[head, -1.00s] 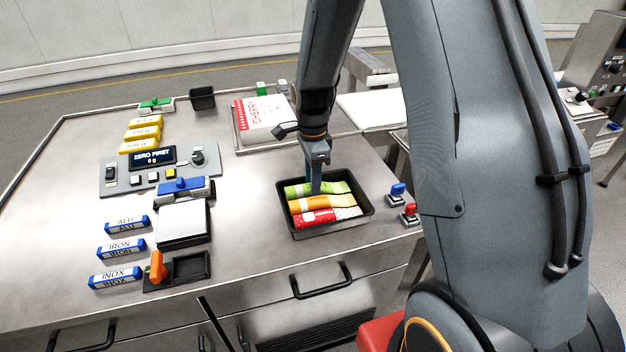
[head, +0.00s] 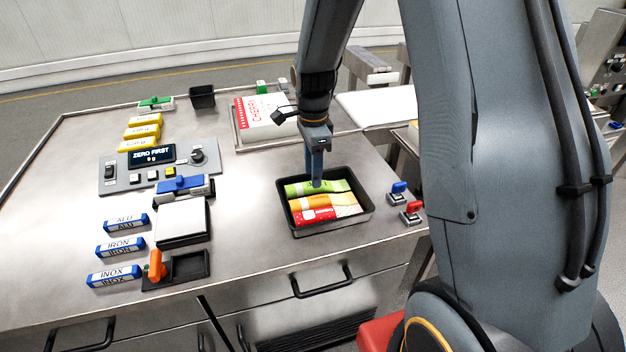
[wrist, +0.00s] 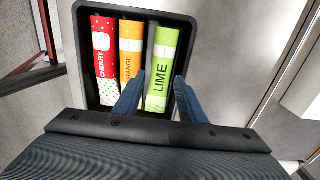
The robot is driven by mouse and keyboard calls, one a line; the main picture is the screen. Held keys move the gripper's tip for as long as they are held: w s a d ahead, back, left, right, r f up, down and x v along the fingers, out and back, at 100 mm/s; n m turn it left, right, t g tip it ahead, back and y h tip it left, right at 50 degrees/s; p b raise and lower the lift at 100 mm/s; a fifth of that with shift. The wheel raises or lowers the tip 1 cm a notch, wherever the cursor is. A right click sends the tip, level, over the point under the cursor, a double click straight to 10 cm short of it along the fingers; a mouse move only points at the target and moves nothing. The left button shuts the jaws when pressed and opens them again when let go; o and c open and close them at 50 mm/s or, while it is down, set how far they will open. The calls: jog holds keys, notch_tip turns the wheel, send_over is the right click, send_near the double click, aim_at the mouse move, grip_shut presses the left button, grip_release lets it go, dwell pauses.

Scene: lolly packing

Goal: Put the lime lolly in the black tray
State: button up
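The green lime lolly (head: 336,187) lies flat in the black tray (head: 338,229), along its far side. In the wrist view the lime lolly (wrist: 163,57) is the rightmost of the row, its LIME label readable. My gripper (head: 316,186) points down over the lime lolly. In the wrist view my gripper (wrist: 160,78) is open, with its blue fingers apart on either side of the lolly's near part. The lolly stays in the tray beneath the fingers. I cannot tell how small the gap above it is.
An orange lolly (wrist: 131,62) and a red cherry lolly (wrist: 103,62) lie beside it in the tray. Blue and red switches (head: 411,213) stand right of the tray. A white CHERRY box (head: 265,118) lies behind. A scale plate (head: 182,220) is left.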

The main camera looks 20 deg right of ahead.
notch_tip(320, 180, up, 8)
jog(key=b, duration=0.1)
jog(key=s+f+n, duration=0.2)
jog(key=s+n, duration=0.7)
jog(key=s+f+n, duration=0.2)
jog(key=s+n, duration=0.7)
jog(key=s, duration=0.1)
jog(key=shift+f+t, duration=0.2)
jog(key=shift+t, duration=0.2)
